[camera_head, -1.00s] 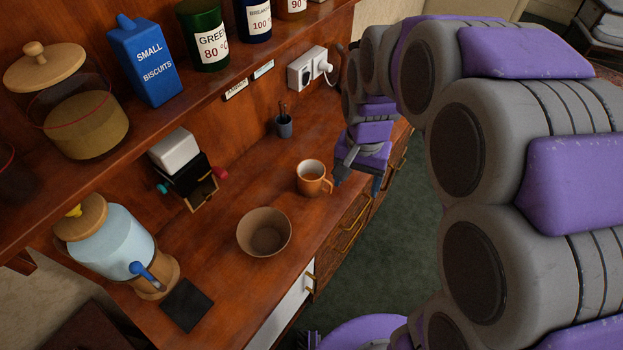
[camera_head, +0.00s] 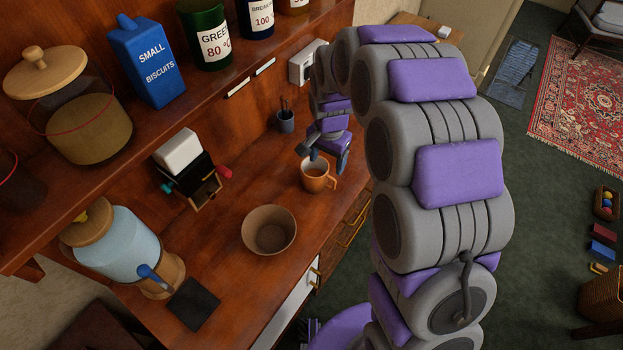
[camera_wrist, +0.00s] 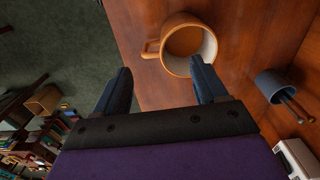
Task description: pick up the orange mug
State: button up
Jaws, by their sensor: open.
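The orange mug (camera_head: 316,178) stands upright on the wooden counter, its handle toward the right in the head view. In the wrist view the mug (camera_wrist: 178,57) shows its pale inside, with its handle at the left. My gripper (camera_head: 327,163) is just behind the mug in the head view. In the wrist view my gripper (camera_wrist: 162,82) is open, with its two fingers apart. The handle lies ahead, between the finger lines, and the right finger overlaps the mug's lower rim. Nothing is held. I cannot tell whether that finger touches the mug.
A brown bowl (camera_head: 269,230) stands in front of the mug. A blue-grey cup (camera_head: 285,122) with thin sticks is behind it; it also shows in the wrist view (camera_wrist: 274,86). A shelf (camera_head: 150,135) with jars and a blue box overhangs the counter (camera_head: 235,245).

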aim_at(329, 177)
jog(key=f+b, duration=0.1)
jog(key=f, duration=0.2)
jog(key=f+b, duration=0.1)
jog(key=f, duration=0.6)
jog(key=shift+d+b, duration=0.25)
jog(key=shift+b, duration=0.15)
jog(key=shift+d+f, duration=0.1)
jog(key=shift+f, duration=0.1)
jog(key=shift+d+r, duration=0.1)
jog(key=shift+d, duration=0.5)
jog(key=shift+c, duration=0.5)
jog(key=shift+a, duration=0.1)
jog(key=c, duration=0.3)
jog(key=shift+s+a, duration=0.1)
jog(key=shift+a, duration=0.35)
jog(key=c, duration=0.5)
jog(key=shift+d, duration=0.35)
grip_shut()
